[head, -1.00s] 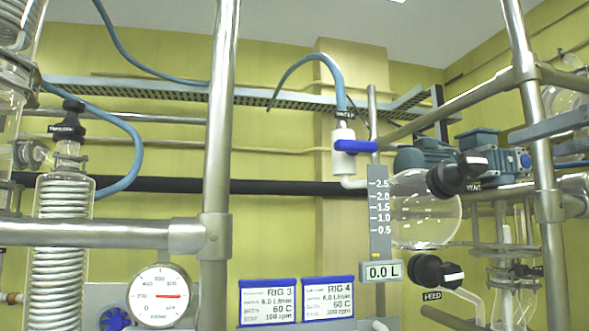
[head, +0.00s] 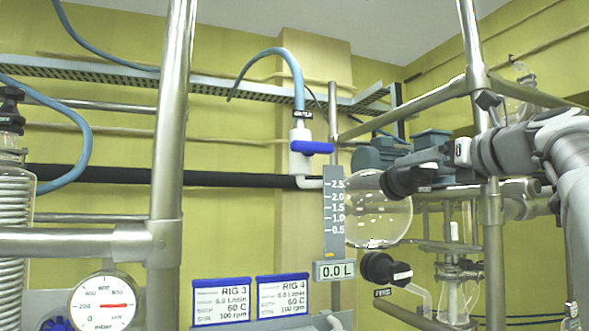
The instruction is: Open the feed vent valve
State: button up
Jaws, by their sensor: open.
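The vent valve has a black knob (head: 405,180) with a small VENT label below it. It sits beside the top of the round glass feed vessel (head: 385,212), right of centre. A second black knob (head: 384,269) with a white stripe and a FEED label is below the vessel. My gripper (head: 452,152) comes in from the right, at the right side of the vent knob in the picture. It is open. Its fingertips are small and overlap the knob's handle, so I cannot tell whether they touch it.
A steel upright post (head: 478,70) and slanting rails stand close to my arm. A level scale (head: 333,215) with a 0.0 L display (head: 334,270) is left of the vessel. A blue-handled water valve (head: 311,148) is above it. A pressure gauge (head: 103,304) is lower left.

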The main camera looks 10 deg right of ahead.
jog(key=c, duration=1.4)
jog(key=shift+n, duration=0.4)
jog(key=n+y, duration=0.1)
jog(key=n, duration=0.2)
jog(key=n+y, duration=0.1)
jog(key=n, duration=0.1)
jog(key=shift+n+g, duration=0.3)
jog(key=shift+n, duration=0.1)
jog(key=n+y, duration=0.1)
jog(key=n, duration=0.1)
jog(key=n+g+y, duration=0.1)
jog(key=n, duration=0.2)
jog(key=n+g, duration=0.1)
jog(key=n, duration=0.4)
jog(key=shift+n+y, duration=0.3)
jog(key=shift+y, duration=0.1)
jog(key=shift+n+g, duration=0.8)
jog(key=shift+n, duration=1.5)
